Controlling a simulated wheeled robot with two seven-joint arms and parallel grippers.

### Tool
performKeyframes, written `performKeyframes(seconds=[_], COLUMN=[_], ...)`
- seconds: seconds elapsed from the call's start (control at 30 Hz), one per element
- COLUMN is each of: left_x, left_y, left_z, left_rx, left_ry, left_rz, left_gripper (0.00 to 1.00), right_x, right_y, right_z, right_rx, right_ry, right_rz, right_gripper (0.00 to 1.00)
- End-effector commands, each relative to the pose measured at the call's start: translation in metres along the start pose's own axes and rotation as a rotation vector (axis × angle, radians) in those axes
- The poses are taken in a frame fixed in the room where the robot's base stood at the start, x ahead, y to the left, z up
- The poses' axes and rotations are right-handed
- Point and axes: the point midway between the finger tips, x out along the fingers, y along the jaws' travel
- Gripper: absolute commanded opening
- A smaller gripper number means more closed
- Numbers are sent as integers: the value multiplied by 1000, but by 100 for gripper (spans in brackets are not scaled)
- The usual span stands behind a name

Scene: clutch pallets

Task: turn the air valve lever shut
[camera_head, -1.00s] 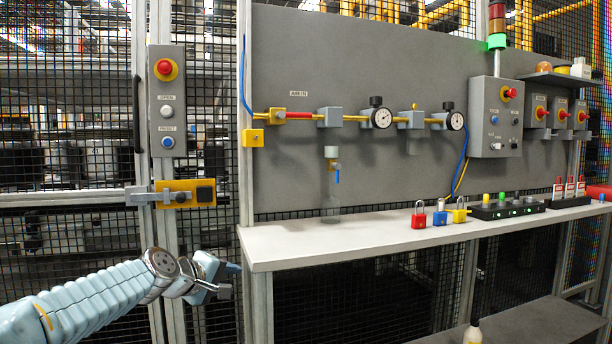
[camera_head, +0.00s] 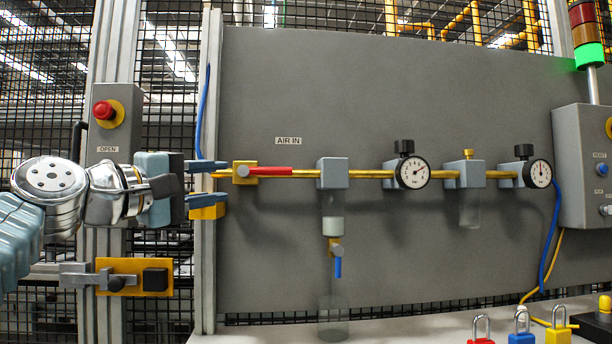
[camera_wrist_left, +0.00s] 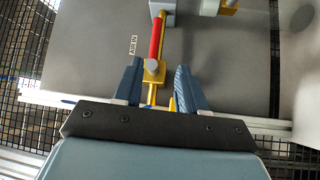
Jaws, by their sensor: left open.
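The air valve is a yellow block on the yellow pipe under the AIR IN label. Its red lever (camera_head: 280,170) lies level along the pipe, pointing right from a grey pivot (camera_head: 241,171). My left gripper (camera_head: 222,180) is open, just left of the valve block, with its two fingers one above the other and pointing right. In the left wrist view the red lever (camera_wrist_left: 156,38) runs away from the gripper (camera_wrist_left: 156,78), and the yellow valve block (camera_wrist_left: 154,70) shows between the fingertips. I cannot tell whether the fingers touch it. My right gripper is not in view.
A grey filter unit (camera_head: 332,173) and a pressure gauge (camera_head: 412,172) sit along the pipe to the right. A yellow block (camera_head: 207,212) is just below the gripper. A post (camera_head: 207,270) stands beside the panel. Padlocks (camera_head: 521,328) stand on the bench at lower right.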

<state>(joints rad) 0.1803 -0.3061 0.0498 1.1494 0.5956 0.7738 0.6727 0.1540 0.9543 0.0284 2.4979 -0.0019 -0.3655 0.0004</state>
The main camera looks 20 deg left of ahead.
Motion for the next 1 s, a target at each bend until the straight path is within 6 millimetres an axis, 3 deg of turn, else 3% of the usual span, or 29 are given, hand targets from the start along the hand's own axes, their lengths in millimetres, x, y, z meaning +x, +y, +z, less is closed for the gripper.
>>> performKeyframes(seconds=[0.17,0.5,0.7,1.0], left_x=[7,84,118,132], left_y=[9,10,11,8], left_z=[1,1,1,1], left_rx=[0,-2,-2,0], left_ry=[-2,-3,-2,0], left_rz=[11,9,11,12], left_gripper=[41,41,41,41], right_x=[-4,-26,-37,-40], right_y=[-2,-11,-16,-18], right_z=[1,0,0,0], right_rx=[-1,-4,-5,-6], right_ry=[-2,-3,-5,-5], right_rz=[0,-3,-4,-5], right_gripper=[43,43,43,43])
